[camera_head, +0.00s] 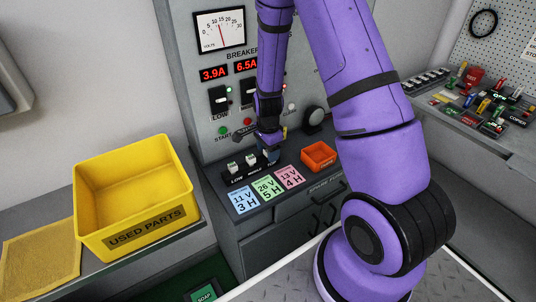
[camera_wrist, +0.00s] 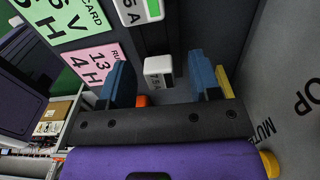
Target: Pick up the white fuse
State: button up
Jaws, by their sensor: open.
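In the wrist view a white fuse (camera_wrist: 158,66) with "5A" lettering on its side stands between the two blue fingers of my open gripper (camera_wrist: 160,80). A gap shows on each side of it, so the fingers do not appear to grip it. Another white fuse (camera_wrist: 135,12) with a green face is at the top edge of that view. In the head view my gripper (camera_head: 270,150) points down over the right end of the fuse row. Two whitish fuses (camera_head: 232,166) (camera_head: 251,159) stand left of it; the spot under my gripper is mostly hidden.
Blue, green and pink cards (camera_head: 267,189) lie in front of the row. A small orange bin (camera_head: 318,156) is close on the right. The breaker panel (camera_head: 215,110) rises behind. A yellow used parts bin (camera_head: 130,185) stands left; a cluttered side counter (camera_head: 480,105) is right.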

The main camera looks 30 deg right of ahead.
jog(key=shift+f, duration=0.15)
jog(key=c, duration=0.9)
jog(key=shift+o, duration=0.2)
